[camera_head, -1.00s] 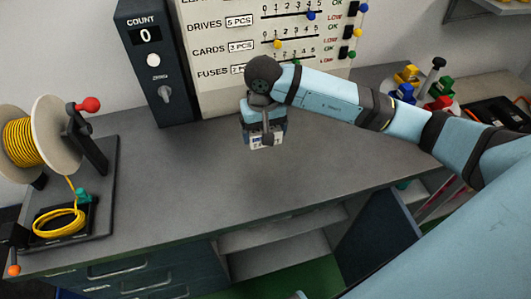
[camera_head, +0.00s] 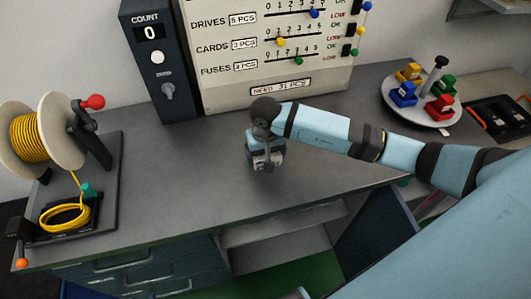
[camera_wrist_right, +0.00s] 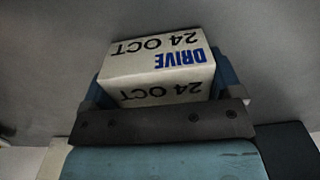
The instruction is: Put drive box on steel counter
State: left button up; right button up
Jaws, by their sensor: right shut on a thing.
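The drive box is a small white box with "DRIVE" and "24 OCT" printed on it; in the right wrist view the drive box (camera_wrist_right: 158,68) sits between the fingers. My right gripper (camera_head: 266,160) is shut on it, over the middle of the grey steel counter (camera_head: 200,190). It also shows in the right wrist view (camera_wrist_right: 160,95). In the head view the box is mostly hidden by the gripper. I cannot tell whether its underside touches the counter. My left gripper is not in view.
A yellow cable spool (camera_head: 38,140) stands at the left. A count box (camera_head: 152,60) and a stock board (camera_head: 280,60) stand at the back. A round tray (camera_head: 422,108) with coloured blocks is at the right. The counter around the gripper is clear.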

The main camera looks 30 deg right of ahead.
jog(key=shift+f, duration=0.15)
jog(key=o, duration=0.8)
jog(key=shift+r, duration=0.2)
notch_tip(320, 180, up, 11)
jog(key=shift+r+b, duration=0.1)
jog(key=shift+b, duration=0.85)
jog(key=shift+r, duration=0.4)
jog(key=shift+s+f, duration=0.1)
